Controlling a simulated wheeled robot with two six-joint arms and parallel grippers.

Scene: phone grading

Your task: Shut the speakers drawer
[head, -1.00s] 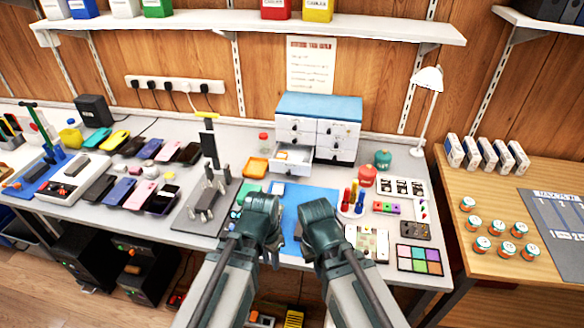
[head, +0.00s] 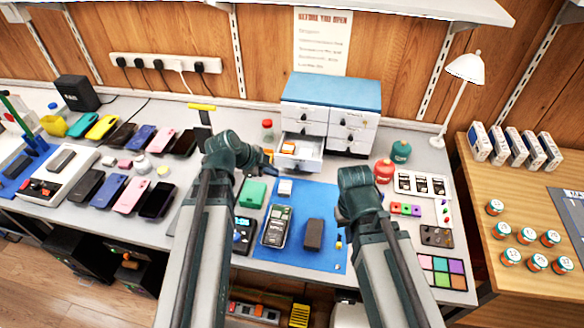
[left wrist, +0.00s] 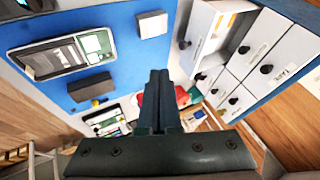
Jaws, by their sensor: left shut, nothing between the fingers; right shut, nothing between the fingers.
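The white drawer cabinet with a blue top (head: 332,92) stands at the back of the bench. Its lower left drawer (head: 299,160) is pulled out, with orange and white items inside; I cannot read its label. The open drawer also shows in the left wrist view (left wrist: 213,35). My left gripper (head: 268,160) is shut and empty, just left of the open drawer. In the left wrist view its closed fingers (left wrist: 157,85) point toward the space beside the drawer fronts. My right arm is to the right of the blue mat; its gripper (head: 345,215) is shut and its fingertips are mostly hidden.
A blue mat (head: 330,205) in front of the cabinet holds an opened phone (head: 276,226) and a dark block (head: 314,234). Red (head: 384,171) and green (head: 400,151) bottles stand right of the cabinet. Phones lie in rows at left.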

